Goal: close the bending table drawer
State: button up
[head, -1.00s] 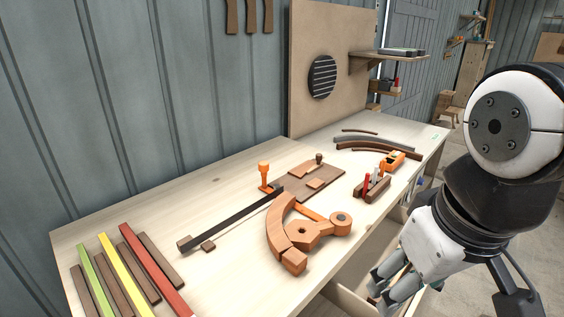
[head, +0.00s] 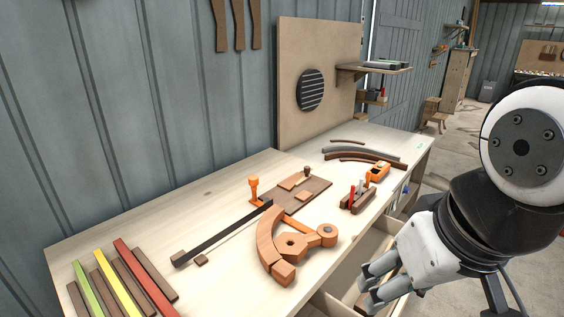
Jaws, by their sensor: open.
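The bending table (head: 215,212) is a pale wooden bench that runs along the wall. Its drawer (head: 339,308) stands pulled out below the front edge at the lower right, with its inside showing. Something brown lies inside the drawer. My gripper (head: 368,287) is at the lower right, over or beside the open drawer, with its grey fingers apart and nothing seen between them. Whether the fingers touch the drawer I cannot tell. My arm hides part of the drawer's right side and front.
On the table lie a curved wooden form (head: 270,245), a long dark bar (head: 225,232), coloured strips (head: 140,275), a small tool rack (head: 357,200) and an orange tool (head: 377,172). An upright board (head: 320,70) stands behind. Bare floor (head: 462,150) shows at the right.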

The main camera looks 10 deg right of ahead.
aim_at(337, 296)
jog(key=k+z, duration=0.15)
jog(key=z, duration=0.55)
jog(key=l+u, duration=0.25)
jog(key=l, duration=0.3)
jog(key=l+u, duration=0.25)
jog(key=l, duration=0.25)
